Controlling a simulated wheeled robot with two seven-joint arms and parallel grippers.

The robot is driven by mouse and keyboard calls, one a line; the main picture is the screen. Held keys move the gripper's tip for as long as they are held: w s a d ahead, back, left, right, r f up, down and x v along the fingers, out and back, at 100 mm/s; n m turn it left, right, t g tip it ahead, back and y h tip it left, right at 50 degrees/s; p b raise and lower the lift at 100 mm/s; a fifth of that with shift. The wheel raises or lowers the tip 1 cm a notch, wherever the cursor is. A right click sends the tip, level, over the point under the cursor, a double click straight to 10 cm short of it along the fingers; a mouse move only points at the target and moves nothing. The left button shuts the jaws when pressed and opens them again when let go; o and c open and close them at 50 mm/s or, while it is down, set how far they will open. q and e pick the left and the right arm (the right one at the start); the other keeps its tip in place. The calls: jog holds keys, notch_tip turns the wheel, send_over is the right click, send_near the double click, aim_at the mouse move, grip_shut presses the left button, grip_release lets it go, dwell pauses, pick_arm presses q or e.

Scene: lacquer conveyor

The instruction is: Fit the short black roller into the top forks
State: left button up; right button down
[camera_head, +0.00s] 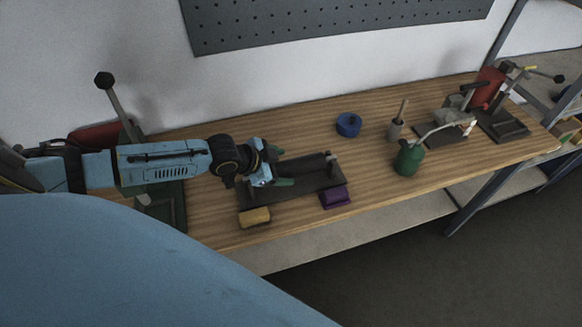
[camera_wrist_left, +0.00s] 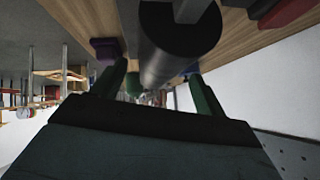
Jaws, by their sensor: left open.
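A black roller (camera_head: 308,164) lies along a dark base plate (camera_head: 318,184) on the workbench. Its near end is hidden by my left gripper. A pale upright piece (camera_head: 333,166) stands at its right end; I cannot make out the fork slots. My left gripper (camera_head: 281,167) is open at the roller's left part, with one green finger on each side. In the left wrist view the roller (camera_wrist_left: 180,45) shows large and dark, with a grey shaft at its end, between the spread green fingers (camera_wrist_left: 158,90). I cannot tell whether they touch it. My right gripper is not in view.
A yellow block (camera_head: 255,217) and a purple block (camera_head: 335,197) lie along the plate's front. Presses stand at the right end (camera_head: 490,115). Bare wood lies behind the plate.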

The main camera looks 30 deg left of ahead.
aim_at(283, 167)
pick_arm(q)
jog(key=shift+x, duration=1.55)
jog(key=c, duration=1.1)
jog(key=shift+r, duration=0.1)
jog(key=shift+c, duration=1.3)
jog(key=shift+r, duration=0.15)
